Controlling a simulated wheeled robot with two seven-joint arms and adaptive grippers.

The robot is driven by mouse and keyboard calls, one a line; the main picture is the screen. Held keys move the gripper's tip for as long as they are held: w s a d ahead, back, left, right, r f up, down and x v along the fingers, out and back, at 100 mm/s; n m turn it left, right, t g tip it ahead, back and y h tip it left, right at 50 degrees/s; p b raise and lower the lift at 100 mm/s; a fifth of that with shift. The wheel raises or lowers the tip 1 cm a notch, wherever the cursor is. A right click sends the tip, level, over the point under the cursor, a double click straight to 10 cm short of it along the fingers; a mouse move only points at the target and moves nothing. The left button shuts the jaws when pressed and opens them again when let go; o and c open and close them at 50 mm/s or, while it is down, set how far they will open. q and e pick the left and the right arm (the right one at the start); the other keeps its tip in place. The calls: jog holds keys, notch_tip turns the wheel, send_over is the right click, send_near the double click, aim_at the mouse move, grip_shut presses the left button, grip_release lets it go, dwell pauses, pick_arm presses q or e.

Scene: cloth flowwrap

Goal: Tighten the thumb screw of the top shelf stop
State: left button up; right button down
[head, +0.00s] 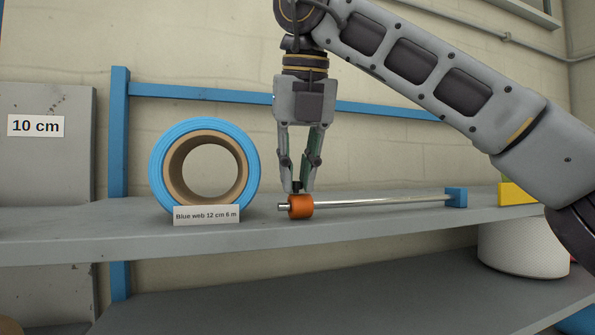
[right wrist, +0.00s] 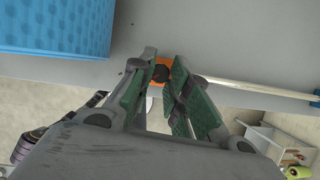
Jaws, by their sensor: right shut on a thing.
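The top shelf stop is an orange collar (head: 301,207) near the left end of a silver rod (head: 385,204) lying along the shelf. A small black thumb screw (head: 296,187) stands on top of the collar. My right gripper (head: 299,188) points straight down over the collar, its fingers shut on the thumb screw. In the right wrist view the black screw (right wrist: 161,73) shows between the green-padded fingertips, with the orange collar (right wrist: 163,60) just beyond. My left gripper is in neither view.
A blue web roll (head: 167,172) stands on the grey shelf (head: 120,226) left of the collar, behind a label card (head: 206,216). A blue block (head: 456,197) holds the rod's right end. A white roll (head: 523,248) sits on the lower shelf (head: 340,295).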

dwell(0.3)
jog(key=c, duration=1.3)
grip_release()
jog(key=shift+c, duration=0.2)
jog(key=shift+s+r, duration=0.1)
jog(key=shift+r, duration=0.1)
jog(key=v, duration=1.1)
jog(key=shift+r, duration=0.25)
jog(key=shift+s+d, duration=0.1)
jog(key=shift+s, duration=0.05)
